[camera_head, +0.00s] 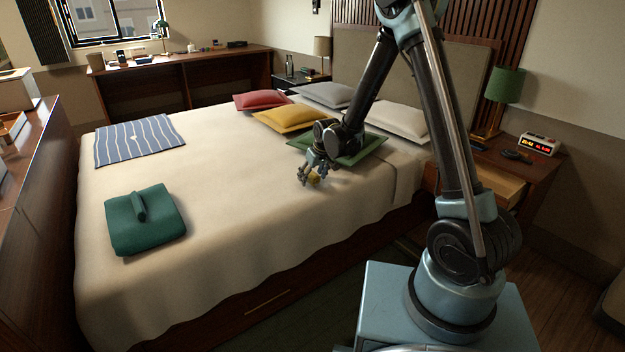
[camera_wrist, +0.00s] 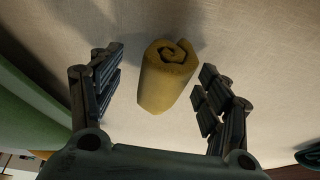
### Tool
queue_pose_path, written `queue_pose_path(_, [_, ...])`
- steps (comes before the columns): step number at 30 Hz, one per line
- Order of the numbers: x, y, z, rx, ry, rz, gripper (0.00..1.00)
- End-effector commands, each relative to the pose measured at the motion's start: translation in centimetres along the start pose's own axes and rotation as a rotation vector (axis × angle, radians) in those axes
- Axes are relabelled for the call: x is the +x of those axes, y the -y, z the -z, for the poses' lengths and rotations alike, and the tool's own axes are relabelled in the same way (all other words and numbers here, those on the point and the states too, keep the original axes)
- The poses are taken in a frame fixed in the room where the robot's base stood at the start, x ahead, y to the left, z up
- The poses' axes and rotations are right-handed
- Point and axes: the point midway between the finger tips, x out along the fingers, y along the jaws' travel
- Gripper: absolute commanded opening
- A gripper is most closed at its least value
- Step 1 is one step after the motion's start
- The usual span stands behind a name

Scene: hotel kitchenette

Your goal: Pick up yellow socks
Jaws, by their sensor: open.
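The yellow socks (camera_wrist: 165,80) are a rolled bundle lying on the bed's cream cover, seen in the wrist view between my two fingers. In the head view the socks (camera_head: 314,178) are small and partly hidden by my gripper (camera_head: 309,175). My gripper also shows in the wrist view (camera_wrist: 160,88), open, with one finger on each side of the bundle. A gap shows between each finger and the socks. I cannot tell the exact height of the fingers over the cover.
A green pillow (camera_head: 360,151) lies just behind my gripper, with a yellow pillow (camera_head: 290,118) further back. A dark green folded item (camera_head: 160,232) and a blue striped cloth (camera_head: 120,143) lie at left. The bed's middle (camera_head: 235,190) is clear. A nightstand with an open drawer (camera_head: 497,182) stands at right.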

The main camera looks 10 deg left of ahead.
Motion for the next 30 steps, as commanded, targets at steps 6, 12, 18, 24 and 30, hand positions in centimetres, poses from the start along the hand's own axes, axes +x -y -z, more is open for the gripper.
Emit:
queue_pose_path(6, [0.0, 0.0, 0.0, 0.0, 0.0, 0.0, 0.41])
queue_pose_path(12, [0.0, 0.0, 0.0, 0.0, 0.0, 0.0, 0.22])
queue_pose_path(18, [-0.1, 0.0, 0.0, 0.0, 0.0, 0.0, 0.22])
queue_pose_path(24, [-1.3, 0.0, 0.5, 0.0, 0.0, 0.0, 0.22])
queue_pose_path(30, [-4.1, 0.0, 1.6, 0.0, 0.0, 0.0, 0.22])
